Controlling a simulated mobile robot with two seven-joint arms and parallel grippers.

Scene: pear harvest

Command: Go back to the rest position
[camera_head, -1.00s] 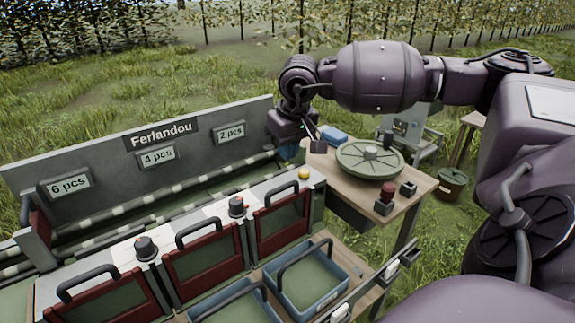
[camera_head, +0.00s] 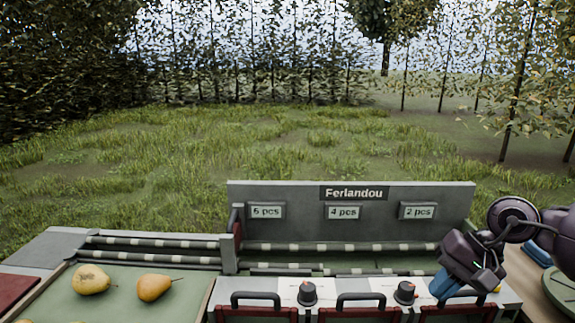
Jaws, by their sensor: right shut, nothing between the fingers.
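My right gripper (camera_head: 474,277) hangs at the lower right of the head view, fingers downward, near the right end of the sorting station. It is shut and empty. My left gripper is not in view.
The grey "Ferlandou" panel (camera_head: 300,225) with signs for 6, 4 and 2 pcs stands behind red-framed gates (camera_head: 360,315) with black handles. Two pears (camera_head: 91,280) (camera_head: 154,288) lie on the green tray at left. Grass lies beyond.

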